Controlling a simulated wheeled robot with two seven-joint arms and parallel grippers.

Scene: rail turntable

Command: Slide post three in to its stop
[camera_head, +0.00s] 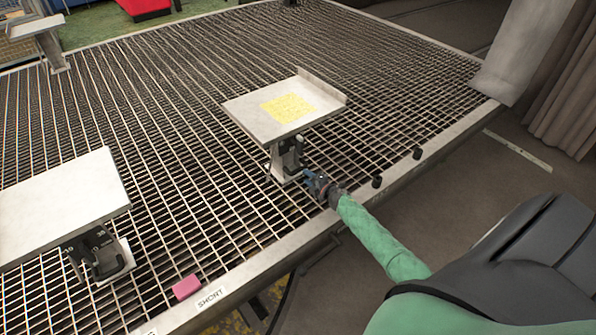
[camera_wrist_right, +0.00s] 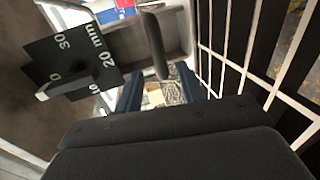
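A post (camera_head: 285,160) with a flat grey shelf (camera_head: 250,115) on top stands on the grating near the front edge. No number that marks it as post three is readable. My right gripper (camera_head: 318,184) is low, just right of the post's foot. In the right wrist view its two blue fingers (camera_wrist_right: 160,92) are apart. A dark upright rod (camera_wrist_right: 155,48) shows between and beyond the fingertips; I cannot tell whether they touch it. A black scale plate (camera_wrist_right: 75,60) with white marks, including 30 and 20 mm, is at the left there. My left gripper is not in view.
Another shelf (camera_head: 60,205) on a post is at the left, and one more (camera_head: 35,28) is far back. A pink block (camera_head: 186,287) lies by a SHORT label (camera_head: 211,298). Dark knobs (camera_head: 377,181) sit along the front rim. A yellow note (camera_head: 288,107) lies on the middle shelf.

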